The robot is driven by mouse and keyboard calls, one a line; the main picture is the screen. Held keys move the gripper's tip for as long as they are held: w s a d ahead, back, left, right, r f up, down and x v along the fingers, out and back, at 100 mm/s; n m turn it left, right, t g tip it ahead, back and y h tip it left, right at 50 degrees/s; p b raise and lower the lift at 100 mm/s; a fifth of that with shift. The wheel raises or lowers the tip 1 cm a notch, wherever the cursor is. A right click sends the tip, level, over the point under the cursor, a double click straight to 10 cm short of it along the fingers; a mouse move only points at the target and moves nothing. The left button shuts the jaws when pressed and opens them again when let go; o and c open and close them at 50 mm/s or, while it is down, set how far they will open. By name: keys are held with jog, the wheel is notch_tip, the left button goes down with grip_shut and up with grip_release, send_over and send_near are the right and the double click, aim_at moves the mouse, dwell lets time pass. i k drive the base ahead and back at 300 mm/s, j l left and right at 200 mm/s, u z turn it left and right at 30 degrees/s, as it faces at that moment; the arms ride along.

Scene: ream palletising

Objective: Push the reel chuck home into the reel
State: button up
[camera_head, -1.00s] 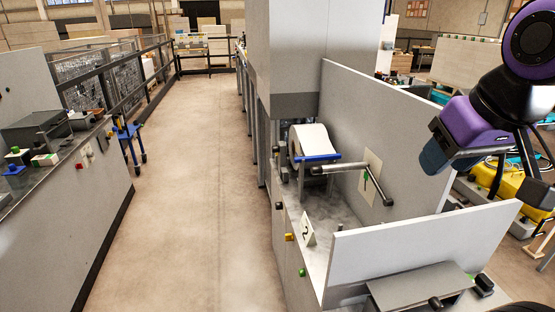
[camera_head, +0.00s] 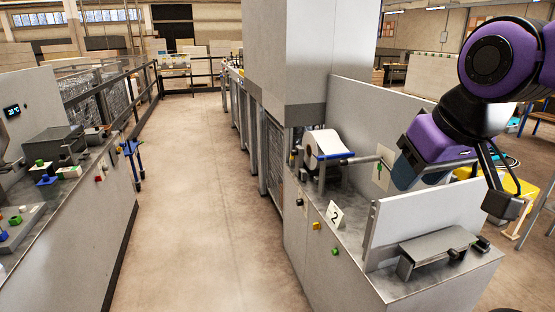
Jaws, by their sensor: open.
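The white reel (camera_head: 324,142) sits in the machine bay at centre right, with a blue bar across its front. A grey rod (camera_head: 364,160), which looks like the reel chuck, stands just to the right of the reel and points at it. How far it sits in the reel's core cannot be told. My gripper (camera_head: 455,186) is at the right, in front of the bay's back panel and to the right of the reel. It is open, with nothing seen between its fingers, and apart from the reel.
A number 2 sign (camera_head: 335,214) stands on the counter (camera_head: 345,240) below the reel. A white guard panel (camera_head: 425,222) and a grey bracket (camera_head: 436,250) are at the counter's near end. The aisle floor (camera_head: 200,200) is clear. Another bench (camera_head: 75,235) lines the left.

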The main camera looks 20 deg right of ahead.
aim_at(299, 151)
jog(key=i+j, duration=0.1)
jog(key=j, duration=0.25)
jog(key=i+j, duration=0.15)
jog(key=j, duration=0.25)
jog(key=i+j, duration=0.1)
jog(key=j, duration=0.25)
jog(key=i+j, duration=0.1)
jog(key=i, duration=0.3)
jog(key=i+j, duration=0.15)
jog(key=i, duration=0.25)
jog(key=i+j+z, duration=0.1)
jog(key=i, duration=0.35)
jog(key=i+l, duration=0.1)
jog(key=i, duration=0.4)
jog(key=i+l, duration=0.1)
jog(key=i, duration=0.4)
